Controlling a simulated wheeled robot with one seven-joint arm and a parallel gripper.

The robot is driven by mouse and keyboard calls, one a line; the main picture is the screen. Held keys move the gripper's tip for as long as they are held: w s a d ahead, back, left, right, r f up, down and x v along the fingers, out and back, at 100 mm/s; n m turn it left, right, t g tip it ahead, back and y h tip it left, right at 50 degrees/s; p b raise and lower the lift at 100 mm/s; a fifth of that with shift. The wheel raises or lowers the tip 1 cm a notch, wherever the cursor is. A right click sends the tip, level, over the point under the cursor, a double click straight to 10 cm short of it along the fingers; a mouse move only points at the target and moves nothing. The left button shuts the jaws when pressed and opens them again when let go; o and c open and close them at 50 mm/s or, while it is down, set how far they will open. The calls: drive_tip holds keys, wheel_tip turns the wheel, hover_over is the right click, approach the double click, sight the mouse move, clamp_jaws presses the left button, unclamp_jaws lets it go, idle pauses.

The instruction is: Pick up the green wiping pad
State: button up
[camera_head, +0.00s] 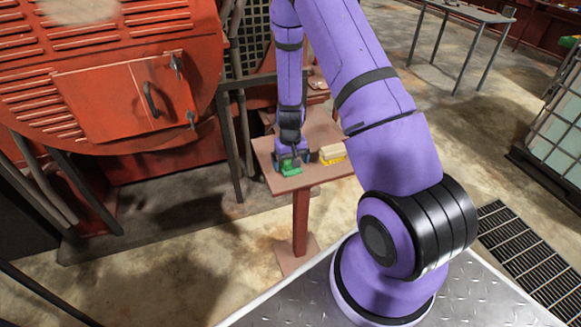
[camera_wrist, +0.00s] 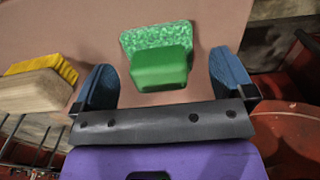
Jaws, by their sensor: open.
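The green wiping pad (camera_wrist: 158,68) has a smooth green grip on a wider, speckled green base. In the wrist view it lies between the two blue fingers of my gripper (camera_wrist: 161,80), slightly beyond their tips, with a gap on each side. My gripper is open and empty. In the head view the pad (camera_head: 290,167) lies on the small brown-red table (camera_head: 272,150), right at my gripper (camera_head: 291,158). The gripper and wrist partly cover it there. I cannot tell the exact height of the fingers above the table.
A brush with a wooden back and yellow bristles (camera_wrist: 45,82) lies left of the gripper in the wrist view; it also shows in the head view (camera_head: 332,154). A large red machine (camera_head: 110,90) stands left of the table. A dark floor grate (camera_head: 520,250) is at right.

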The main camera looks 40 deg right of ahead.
drive_tip(key=shift+f, duration=1.05)
drive_tip(key=c, duration=1)
drive_tip(key=shift+r, duration=0.15)
drive_tip(key=shift+r, duration=0.6)
wheel_tip(320, 180, up, 2)
drive_tip(key=shift+r, duration=0.1)
drive_tip(key=s+a, duration=0.2)
drive_tip(key=s, duration=0.2)
drive_tip(key=s+a+r, duration=0.1)
drive_tip(key=s+a, duration=0.1)
drive_tip(key=s, duration=0.3)
drive_tip(key=s+a, duration=0.3)
drive_tip(key=s, duration=0.2)
drive_tip(key=shift+s+a+r, duration=0.1)
drive_tip(key=shift+s+r, duration=0.05)
